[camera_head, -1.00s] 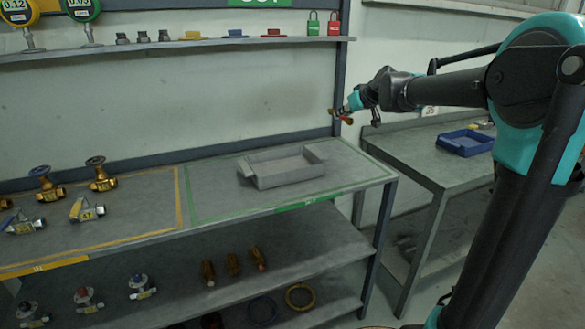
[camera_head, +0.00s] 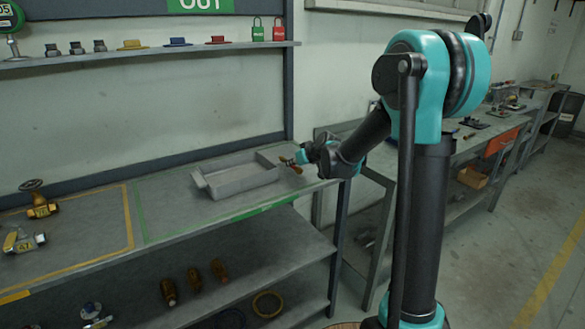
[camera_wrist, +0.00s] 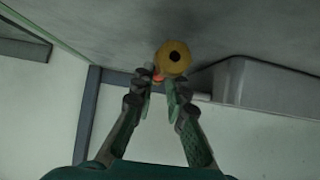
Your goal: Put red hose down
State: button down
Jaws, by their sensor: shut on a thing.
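My gripper (camera_wrist: 160,90) is shut on a small brass fitting with a red part. In the wrist view, the brass fitting's hexagonal end (camera_wrist: 173,57) with its dark hole faces me, and an orange-red bit (camera_wrist: 157,77) shows between the fingertips. In the head view, my gripper (camera_head: 298,159) is small at the right end of the grey tray, low over the bench's right end. I cannot tell whether the held piece touches the bench. I see no length of red hose on it.
The grey tray (camera_head: 235,186) stands beside my gripper and also shows in the wrist view (camera_wrist: 262,88). The bench top (camera_head: 165,210) is clear left of the tray. A yellow hose coil (camera_head: 267,304) lies on the lower shelf.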

jog(key=shift+f, duration=0.85)
jog(key=shift+f, duration=0.1)
jog(key=c, duration=1.5)
grip_release()
jog(key=shift+c, duration=0.2)
jog(key=v, duration=1.2)
jog(key=s+d+f+m+g+h, duration=0.1)
jog(key=s+d+f, duration=0.4)
jog(key=s, duration=0.5)
jog(key=s+d+f+m+g+h, duration=0.2)
jog(key=s+d+f, duration=0.3)
jog(key=s, duration=0.5)
jog(key=s+d+f+m+g+h, duration=0.2)
jog(key=s+d+f+m+h, duration=0.1)
jog(key=s+f, duration=0.5)
jog(key=shift+s+d+f+m, duration=0.3)
jog(key=shift+s+d+m, duration=0.2)
jog(key=shift+s+d, duration=0.55)
